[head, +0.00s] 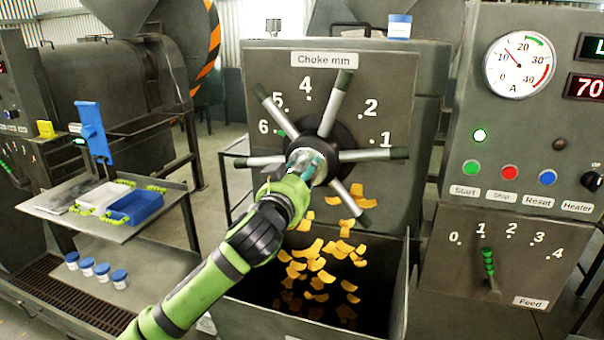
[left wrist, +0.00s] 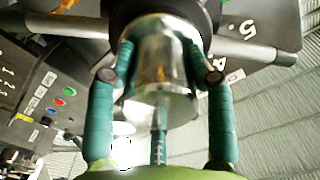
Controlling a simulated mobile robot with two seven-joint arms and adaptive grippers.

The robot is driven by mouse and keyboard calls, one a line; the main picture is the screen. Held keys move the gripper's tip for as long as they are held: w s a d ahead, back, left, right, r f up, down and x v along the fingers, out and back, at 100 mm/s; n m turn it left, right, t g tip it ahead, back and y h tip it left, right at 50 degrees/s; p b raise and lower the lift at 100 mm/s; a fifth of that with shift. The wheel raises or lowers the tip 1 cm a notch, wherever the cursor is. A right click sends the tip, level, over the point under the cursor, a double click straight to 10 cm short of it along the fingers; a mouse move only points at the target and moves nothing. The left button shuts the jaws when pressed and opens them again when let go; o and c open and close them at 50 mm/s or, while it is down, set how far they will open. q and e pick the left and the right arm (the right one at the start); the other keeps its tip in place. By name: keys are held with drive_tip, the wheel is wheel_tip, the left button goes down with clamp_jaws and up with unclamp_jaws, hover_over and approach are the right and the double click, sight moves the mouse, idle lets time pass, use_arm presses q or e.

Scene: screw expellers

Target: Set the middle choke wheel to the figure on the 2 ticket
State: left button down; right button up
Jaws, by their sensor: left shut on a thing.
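The choke wheel (head: 376,155) is a dark disc with several silver spokes with dark grips, below the "Choke mm" label (head: 327,60). Its scale shows 1, 2, 4, 5 and 6; where 3 would be, a spoke crosses. A small green pointer (head: 283,133) shows near the 6. My left gripper (head: 308,162) is shut on the wheel's silver hub, which also shows in the left wrist view (left wrist: 160,85) between the two teal fingers (left wrist: 160,62). My right gripper is out of view. I cannot make out a ticket marked 2.
Orange flakes (head: 318,270) fall into the open bin (head: 390,300) below the wheel. A control panel (head: 520,150) with a dial, buttons and a feed lever stands at the right. A side table (head: 150,215) with trays stands at the left, with blue-lidded jars (head: 95,266) below.

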use_arm(q)
drive_tip(key=m+p, duration=0.1)
drive_tip(key=m, duration=0.1)
drive_tip(key=m+p, duration=0.2)
drive_tip(key=m, duration=0.1)
drive_tip(key=shift+r+m, duration=0.3)
drive_tip(key=shift+r, duration=0.1)
drive_tip(key=m+p, duration=0.2)
drive_tip(key=m, duration=0.3)
drive_tip(key=shift+m, duration=0.3)
drive_tip(key=shift+c, duration=2.2)
unclamp_jaws()
drive_tip(key=shift+d+f, duration=0.1)
drive_tip(key=shift+f, duration=0.1)
drive_tip(key=shift+f, duration=0.1)
